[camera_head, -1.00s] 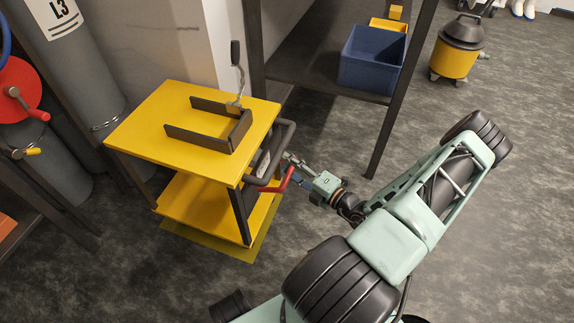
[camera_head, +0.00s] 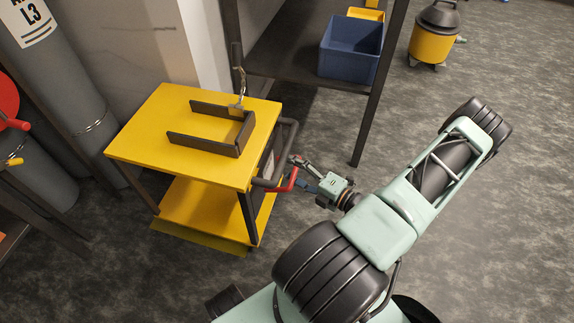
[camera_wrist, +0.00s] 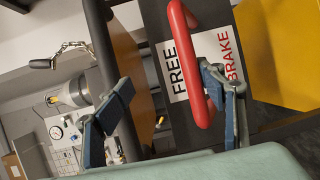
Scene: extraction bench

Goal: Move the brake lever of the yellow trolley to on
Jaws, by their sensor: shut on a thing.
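The yellow trolley (camera_head: 150,142) stands left of my arm in the head view. Its red brake lever (camera_head: 287,184) juts from the side facing my gripper (camera_head: 302,171). In the wrist view, the lever (camera_wrist: 191,70) is a red bar crossing a white label (camera_wrist: 226,58) between the words FREE and BRAKE. My gripper (camera_wrist: 160,97) has its two blue-padded fingers on either side of the lever. The right finger lies against the lever, and the left finger is farther off in the picture. The lever's pivot is not clearly visible.
A dark handle (camera_head: 283,158) loops out from the trolley beside the lever. Grey cylinders (camera_head: 68,75) stand at left.

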